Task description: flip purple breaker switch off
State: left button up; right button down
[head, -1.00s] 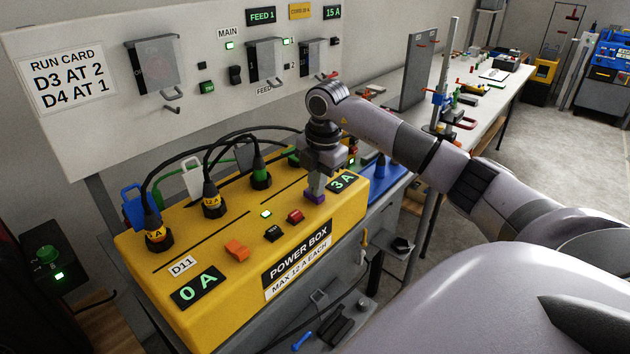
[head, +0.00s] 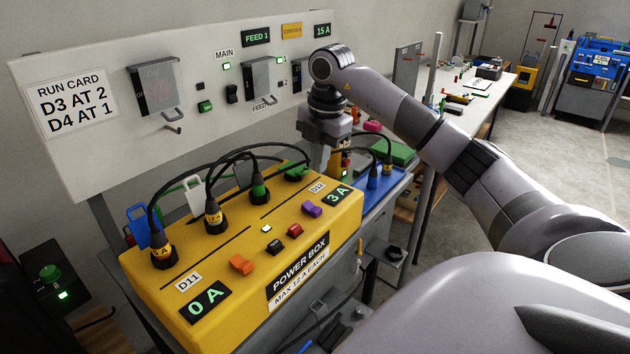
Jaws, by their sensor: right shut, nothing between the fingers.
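The purple breaker switch (head: 311,210) is on the top of the yellow power box (head: 345,212), near its right end. My right gripper (head: 323,164) is shut and empty. It is above and behind the purple switch, apart from it, near the back right of the box. My left gripper is not in view.
An orange switch (head: 241,264) sits by the 0 A display (head: 206,303). Several black plugs with cables stand along the back of the box. Behind is a panel (head: 95,150) with levers and a run card. A blue box (head: 386,197) adjoins on the right.

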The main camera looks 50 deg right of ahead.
jog(key=shift+s+r, duration=0.2)
jog(key=shift+r, duration=1.7)
jog(key=shift+f, duration=0.1)
jog(key=shift+w+a+r+b, duration=0.1)
jog(key=shift+w+b, duration=0.25)
jog(key=shift+b, duration=1.5)
jog(key=shift+w+a+r+b, duration=0.1)
jog(key=shift+w+b, duration=0.25)
jog(key=shift+b, duration=1.5)
